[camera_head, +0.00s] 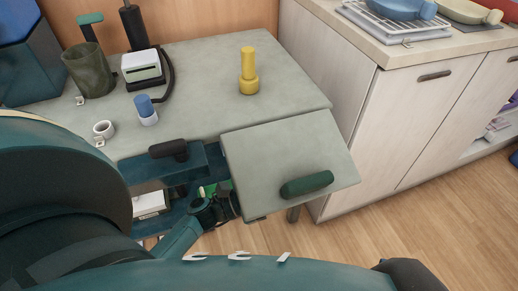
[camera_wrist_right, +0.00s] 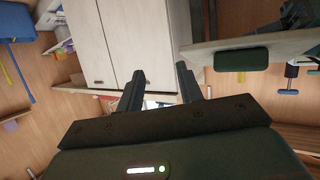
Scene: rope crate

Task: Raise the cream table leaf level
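The table leaf (camera_head: 270,158) is pale grey-green cream and adjoins the front right edge of the table (camera_head: 205,75). It appears to slope down from that edge, but I cannot tell its exact angle. A dark green handle (camera_head: 306,185) is on its face near the outer edge. In the right wrist view the leaf (camera_wrist_right: 285,45) shows at a grazing angle at upper right, with the handle (camera_wrist_right: 240,60). My right gripper (camera_wrist_right: 158,82) is open and empty, its fingers apart, left of the handle and not touching it. My left gripper does not show clearly in either view.
A yellow peg (camera_head: 249,72), a blue-and-white cup (camera_head: 146,110), a white roll (camera_head: 104,129) and a dark mug (camera_head: 89,70) stand on the table. A dark teal drawer with a black handle (camera_head: 168,150) sits below its front. A pale cabinet (camera_head: 400,115) stands close at right.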

